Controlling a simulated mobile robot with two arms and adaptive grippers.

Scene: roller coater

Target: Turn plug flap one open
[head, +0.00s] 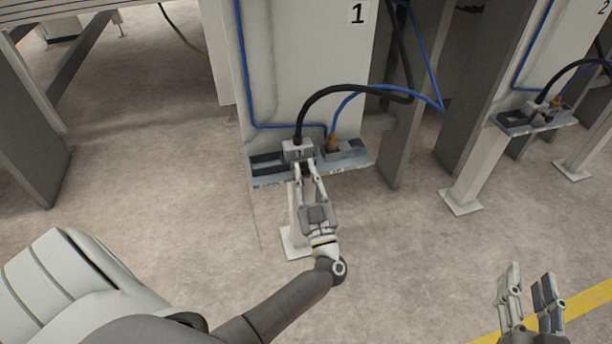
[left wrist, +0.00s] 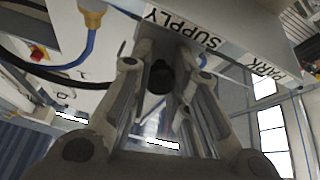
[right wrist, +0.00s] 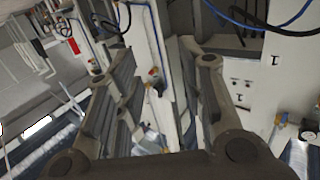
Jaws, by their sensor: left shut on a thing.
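The grey plug marked 1 (head: 298,150) sits on the shelf (head: 268,181) at the front of column 1, with a thick black cable rising from it. My left gripper (head: 305,168) reaches it from the front and is shut on its front side. In the left wrist view, a dark round part (left wrist: 160,77) shows between the fingers, below the shelf edge labelled SUPPLY and PARK (left wrist: 215,45). I cannot tell a separate flap from the plug, as the fingers cover that area. My right gripper (head: 528,280) is open and empty at the lower right, away from the shelf.
A brass-ended connector (head: 332,141) with a blue hose stands right of the plug. A similar shelf (head: 540,122) with plugs is on column 2. A grey steel post (head: 415,110) stands right of column 1. The floor in front is clear.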

